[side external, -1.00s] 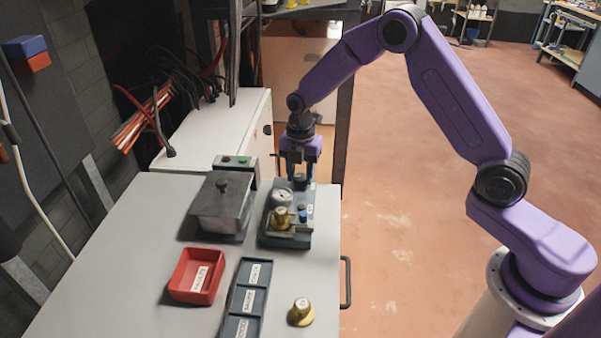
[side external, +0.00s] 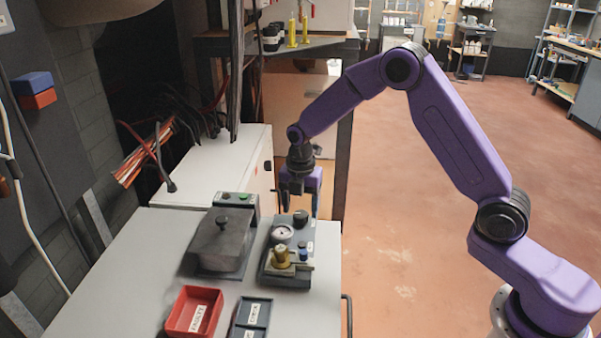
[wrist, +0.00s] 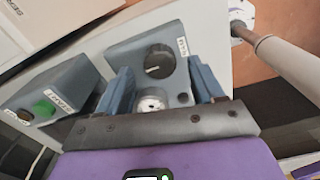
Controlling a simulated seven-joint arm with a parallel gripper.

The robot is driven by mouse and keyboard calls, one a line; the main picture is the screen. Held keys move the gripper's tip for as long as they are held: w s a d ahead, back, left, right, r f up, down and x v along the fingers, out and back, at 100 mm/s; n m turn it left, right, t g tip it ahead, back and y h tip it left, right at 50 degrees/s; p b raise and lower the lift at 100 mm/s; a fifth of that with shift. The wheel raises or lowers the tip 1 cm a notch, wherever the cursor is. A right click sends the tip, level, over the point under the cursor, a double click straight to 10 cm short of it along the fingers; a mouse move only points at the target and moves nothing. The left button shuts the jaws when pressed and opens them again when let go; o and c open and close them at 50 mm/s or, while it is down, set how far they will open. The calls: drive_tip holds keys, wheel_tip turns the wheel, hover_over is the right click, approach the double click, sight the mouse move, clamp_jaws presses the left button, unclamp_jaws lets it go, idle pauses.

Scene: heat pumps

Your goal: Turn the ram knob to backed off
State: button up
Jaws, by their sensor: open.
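The ram knob (side external: 300,217) is a round black knob at the far end of a grey fixture (side external: 270,262). In the wrist view, the knob (wrist: 160,60) carries a pale pointer line towards the left of the picture, beside a small white label. My gripper (side external: 298,205) is above and just behind the knob in the side view. In the wrist view, my gripper's blue fingers (wrist: 163,82) are spread, with the knob seen between and beyond them. They are apart from it and hold nothing. The knob's position markings are too small to read.
A round gauge (side external: 282,234) and a brass part (side external: 282,257) sit on the fixture nearer the camera. A dark lidded box (side external: 222,245) and a control box with a green button (wrist: 43,107) stand to the left. A red tray (side external: 194,312) is in front.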

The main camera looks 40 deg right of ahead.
sight(301, 214)
wheel_tip(301, 214, up, 16)
idle(0.4)
drive_tip(key=s+a+m, duration=0.2)
drive_tip(key=s+m, duration=0.1)
drive_tip(key=s, duration=0.6)
drive_tip(key=s+a+m, duration=0.2)
drive_tip(key=s+m, duration=0.1)
drive_tip(key=s, duration=0.6)
drive_tip(key=s+d+f+m, duration=0.2)
drive_tip(key=s+d+m, duration=0.1)
drive_tip(key=s, duration=0.6)
drive_tip(key=s+d+f+m, duration=0.2)
drive_tip(key=s+d+m, duration=0.1)
drive_tip(key=s, duration=0.7)
drive_tip(key=shift+d, duration=0.5)
drive_tip(key=shift+r, duration=0.1)
